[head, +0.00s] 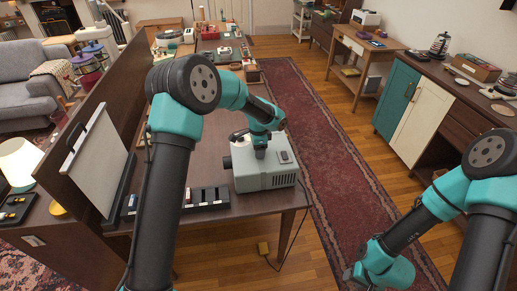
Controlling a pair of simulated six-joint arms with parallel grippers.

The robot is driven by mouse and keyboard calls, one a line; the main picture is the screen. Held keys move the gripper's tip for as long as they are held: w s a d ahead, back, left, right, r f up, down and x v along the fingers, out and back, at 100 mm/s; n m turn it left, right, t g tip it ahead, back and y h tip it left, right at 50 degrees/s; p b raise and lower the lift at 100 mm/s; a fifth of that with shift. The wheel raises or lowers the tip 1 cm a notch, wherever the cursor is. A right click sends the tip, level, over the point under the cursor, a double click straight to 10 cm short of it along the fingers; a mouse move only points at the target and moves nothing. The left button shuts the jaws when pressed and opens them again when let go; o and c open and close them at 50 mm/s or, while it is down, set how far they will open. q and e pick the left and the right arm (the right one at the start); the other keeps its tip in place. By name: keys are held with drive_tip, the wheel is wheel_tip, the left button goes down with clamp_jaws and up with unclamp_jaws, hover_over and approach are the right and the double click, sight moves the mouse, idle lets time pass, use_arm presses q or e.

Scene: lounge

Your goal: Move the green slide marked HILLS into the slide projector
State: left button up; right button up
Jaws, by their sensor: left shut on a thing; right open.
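The slide projector (266,178) is a pale grey box near the front right of the long dark table. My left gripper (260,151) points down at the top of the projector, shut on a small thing. That thing is too small and covered to make out; it is most likely the green slide. The HILLS marking is not readable anywhere. A dark slide rack (208,197) with pale dividers lies left of the projector, partly behind my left arm. My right gripper (358,274) hangs low over the floor at the bottom right, open and away from the table.
A white projection screen (97,160) stands at the table's left side. Boxes and small items crowd the table's far end. A red rug (325,150) and wood floor are clear to the right. A cabinet (420,112) stands at the far right.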

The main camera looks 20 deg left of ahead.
use_arm(q)
drive_tip(key=shift+s+f, duration=0.2)
drive_tip(key=shift+f, duration=0.5)
drive_tip(key=o, duration=1)
drive_tip(key=shift+o, duration=0.2)
drive_tip(key=shift+w+r, duration=0.1)
drive_tip(key=shift+r, duration=3.2)
